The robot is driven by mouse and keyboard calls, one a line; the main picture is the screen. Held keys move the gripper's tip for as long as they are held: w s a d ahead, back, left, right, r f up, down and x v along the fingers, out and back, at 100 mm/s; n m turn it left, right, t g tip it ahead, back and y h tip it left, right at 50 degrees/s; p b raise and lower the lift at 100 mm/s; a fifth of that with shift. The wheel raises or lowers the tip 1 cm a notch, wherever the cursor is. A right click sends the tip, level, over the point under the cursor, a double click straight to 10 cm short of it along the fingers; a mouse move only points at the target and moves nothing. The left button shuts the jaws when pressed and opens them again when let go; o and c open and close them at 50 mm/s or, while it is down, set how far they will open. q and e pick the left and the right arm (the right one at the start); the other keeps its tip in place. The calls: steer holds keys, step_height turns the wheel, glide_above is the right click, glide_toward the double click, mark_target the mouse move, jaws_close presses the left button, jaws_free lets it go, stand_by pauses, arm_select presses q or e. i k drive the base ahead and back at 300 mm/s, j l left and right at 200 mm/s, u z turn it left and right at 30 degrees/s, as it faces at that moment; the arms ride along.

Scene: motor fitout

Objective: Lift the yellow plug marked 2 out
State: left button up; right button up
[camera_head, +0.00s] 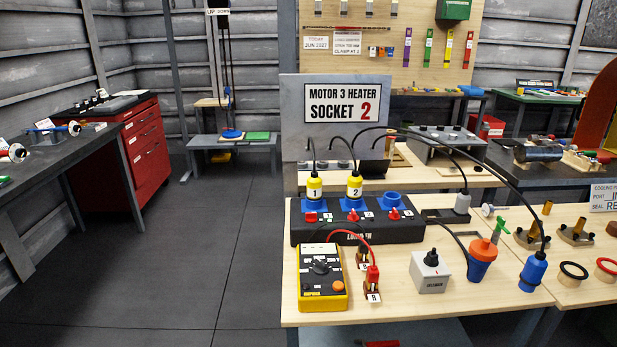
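The yellow plug marked 2 (354,187) stands upright in a blue socket on the black socket box (400,234). A black cable rises from its top toward the grey panel behind. The yellow plug marked 1 (314,189) stands in the socket to its left. A third blue socket (391,201) on the right of the box is empty. Small red parts sit at the front of each socket. Neither of my grippers shows in this view.
A sign (342,102) reading "MOTOR 3 HEATER SOCKET 2" stands behind the box. In front are a yellow meter (322,282) with red and black leads and a grey knob box (430,272). A blue connector (533,272) and an orange-blue funnel-shaped part (482,260) stand at right.

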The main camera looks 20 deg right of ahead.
mark_target(353, 181)
steer(key=i+j+u, duration=0.25)
steer(key=i+u, duration=0.25)
steer(key=i, duration=0.25)
steer(key=i+j+z, duration=0.3)
steer(key=i, duration=0.2)
steer(key=i+j+z, duration=0.2)
steer(key=i+z, duration=0.15)
steer(key=i, duration=0.15)
